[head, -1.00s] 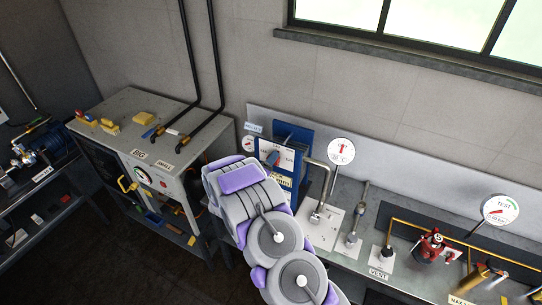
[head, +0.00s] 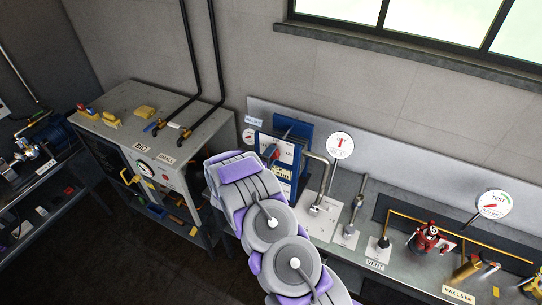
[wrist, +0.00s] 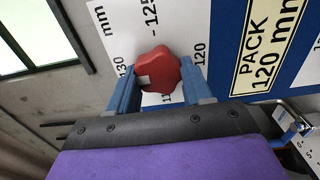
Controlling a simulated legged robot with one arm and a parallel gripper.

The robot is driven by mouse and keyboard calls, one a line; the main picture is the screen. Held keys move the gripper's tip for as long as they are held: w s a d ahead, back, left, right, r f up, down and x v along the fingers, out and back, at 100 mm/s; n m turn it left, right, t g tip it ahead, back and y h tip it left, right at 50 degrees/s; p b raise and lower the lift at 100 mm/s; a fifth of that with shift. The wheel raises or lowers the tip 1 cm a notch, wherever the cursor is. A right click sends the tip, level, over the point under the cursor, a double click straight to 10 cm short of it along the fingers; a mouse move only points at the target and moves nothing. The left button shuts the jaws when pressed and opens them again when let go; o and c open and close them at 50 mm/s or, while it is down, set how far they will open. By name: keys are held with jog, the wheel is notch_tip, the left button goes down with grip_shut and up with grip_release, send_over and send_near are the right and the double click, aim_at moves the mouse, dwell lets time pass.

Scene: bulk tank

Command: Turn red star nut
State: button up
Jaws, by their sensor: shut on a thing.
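The red star nut (wrist: 158,72) sits on a white scale plate (wrist: 125,25) marked in mm, in the wrist view. My gripper (wrist: 155,88) has its two blue-grey fingers on either side of the nut and is shut on it. In the head view my arm reaches to the blue press-like frame (head: 306,130) on the bench. A small red spot of the nut (head: 269,151) shows there beside the white plate. The fingers are mostly hidden in the head view by my arm.
A label reading "PACK 120 mm" (wrist: 268,45) is beside the scale. On the bench are a bent pipe (head: 318,180), a round gauge (head: 340,145), a red valve (head: 427,238) and a test gauge (head: 494,204). A grey cabinet (head: 150,120) stands left, with dark floor in front.

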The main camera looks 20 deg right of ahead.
jog(key=shift+a+f, duration=0.1)
jog(key=shift+a, duration=0.05)
jog(key=o, duration=0.7)
jog(key=shift+o, duration=1.4)
jog(key=shift+w+f, duration=0.1)
jog(key=shift+w, duration=0.15)
jog(key=shift+o, duration=0.3)
jog(key=shift+s+a, duration=0.1)
jog(key=shift+s, duration=0.1)
jog(key=b+v, duration=0.3)
jog(key=v, duration=1.4)
jog(key=shift+a, duration=0.2)
